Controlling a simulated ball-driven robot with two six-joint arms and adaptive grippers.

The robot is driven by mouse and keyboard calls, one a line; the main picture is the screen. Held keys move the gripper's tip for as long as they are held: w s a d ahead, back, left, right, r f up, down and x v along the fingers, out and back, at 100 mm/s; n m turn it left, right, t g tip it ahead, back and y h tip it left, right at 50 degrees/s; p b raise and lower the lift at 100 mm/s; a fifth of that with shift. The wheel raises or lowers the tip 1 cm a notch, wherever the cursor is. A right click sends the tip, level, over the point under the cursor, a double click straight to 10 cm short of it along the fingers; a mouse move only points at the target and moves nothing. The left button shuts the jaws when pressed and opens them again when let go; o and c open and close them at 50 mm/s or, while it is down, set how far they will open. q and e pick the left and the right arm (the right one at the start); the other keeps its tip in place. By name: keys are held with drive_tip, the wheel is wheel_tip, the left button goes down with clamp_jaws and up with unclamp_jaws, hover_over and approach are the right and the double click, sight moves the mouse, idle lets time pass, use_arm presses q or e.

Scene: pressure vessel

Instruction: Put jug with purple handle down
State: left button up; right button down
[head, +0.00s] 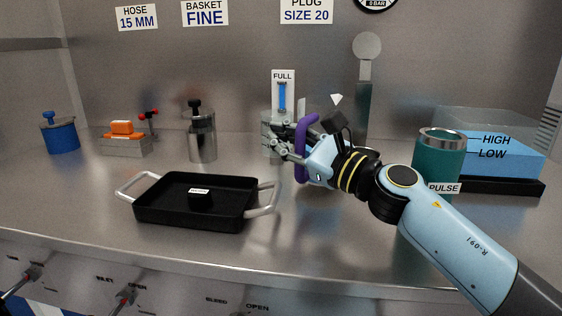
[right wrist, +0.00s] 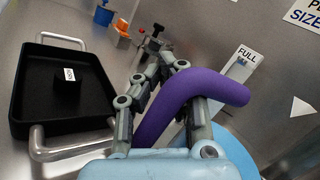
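The jug's purple handle (head: 300,150) stands near the middle of the head view, in front of the back wall. The jug's clear body (head: 319,106) is mostly hidden behind my right gripper and arm. I cannot tell whether its base touches the worktop. My right gripper (head: 279,143) has its fingers around the handle, closed in on it. The right wrist view shows the purple handle (right wrist: 185,90) passing between the fingers (right wrist: 174,66), which converge beyond it. My left gripper is not in view.
A black pan (head: 160,207) with two metal handles lies left of the jug. The FULL gauge (head: 283,90) stands behind the gripper. A green cup (head: 438,155) and a blue tank (head: 505,155) stand right. The front worktop between pan and arm is clear.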

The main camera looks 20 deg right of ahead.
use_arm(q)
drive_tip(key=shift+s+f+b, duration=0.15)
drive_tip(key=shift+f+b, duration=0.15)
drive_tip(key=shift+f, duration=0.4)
use_arm(e)
drive_tip(key=shift+f, duration=1.1)
drive_tip(key=shift+f, duration=0.15)
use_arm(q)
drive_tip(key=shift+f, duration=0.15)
use_arm(e)
drive_tip(key=c, duration=1.5)
unclamp_jaws()
